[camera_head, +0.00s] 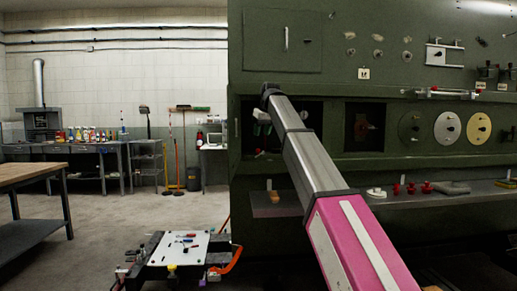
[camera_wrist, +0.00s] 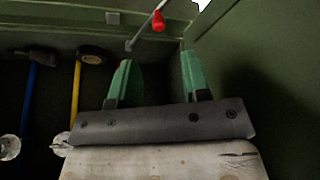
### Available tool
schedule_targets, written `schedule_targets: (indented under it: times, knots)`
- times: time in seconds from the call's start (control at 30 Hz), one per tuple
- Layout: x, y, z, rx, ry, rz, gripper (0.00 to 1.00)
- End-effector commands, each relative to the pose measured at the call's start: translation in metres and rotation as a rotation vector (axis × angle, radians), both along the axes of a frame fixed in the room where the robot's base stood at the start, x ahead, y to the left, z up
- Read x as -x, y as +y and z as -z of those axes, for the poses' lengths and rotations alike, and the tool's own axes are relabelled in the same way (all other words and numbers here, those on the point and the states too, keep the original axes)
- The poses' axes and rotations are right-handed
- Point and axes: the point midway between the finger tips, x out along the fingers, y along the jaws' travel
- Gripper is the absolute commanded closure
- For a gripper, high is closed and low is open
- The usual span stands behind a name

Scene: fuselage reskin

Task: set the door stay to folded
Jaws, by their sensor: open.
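A thin grey rod with a red knob (camera_wrist: 158,22) shows at the top of the wrist view, slanting up to the right; it looks like the door stay (camera_wrist: 137,37). Its upper end is cut off by the picture edge. My gripper (camera_wrist: 158,80) is open, with two green fingers apart and nothing between them. The rod lies beyond the fingertips, and I see no clear contact. In the head view my gripper (camera_head: 262,122) is at the left opening of the green fuselage panel (camera_head: 380,80), partly hidden by my arm. I cannot make out the stay there.
In the wrist view, a blue-handled tool (camera_wrist: 30,95) and a yellow-handled tool (camera_wrist: 76,95) stand left of the fingers. Green walls enclose the right side. In the head view, a shelf (camera_head: 290,210) with red parts runs below the openings. Open floor lies left.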

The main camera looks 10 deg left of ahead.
Motion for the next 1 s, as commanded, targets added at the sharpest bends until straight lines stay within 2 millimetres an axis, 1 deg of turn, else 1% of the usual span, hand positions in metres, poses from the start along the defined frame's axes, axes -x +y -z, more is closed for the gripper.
schedule_targets:
  times: [0.03,0.2,0.4,0.6,0.87,0.9,0.97,1.0]
  knots:
    - [-0.003,0.002,0.011,0.001,0.002,0.0,0.57]
    - [-0.012,0.01,0.039,0.001,0.001,0.0,0.57]
    - [-0.021,0.016,0.064,0.001,0.0,0.0,0.57]
    - [-0.024,0.019,0.075,0.001,-0.001,0.0,0.57]
    - [-0.025,0.019,0.076,0.001,-0.001,0.001,0.57]
    - [-0.025,0.019,0.076,0.001,-0.001,0.001,0.6]
    - [-0.025,0.019,0.076,0.001,-0.001,0.0,0.79]
    - [-0.025,0.019,0.076,0.001,-0.001,0.001,0.92]
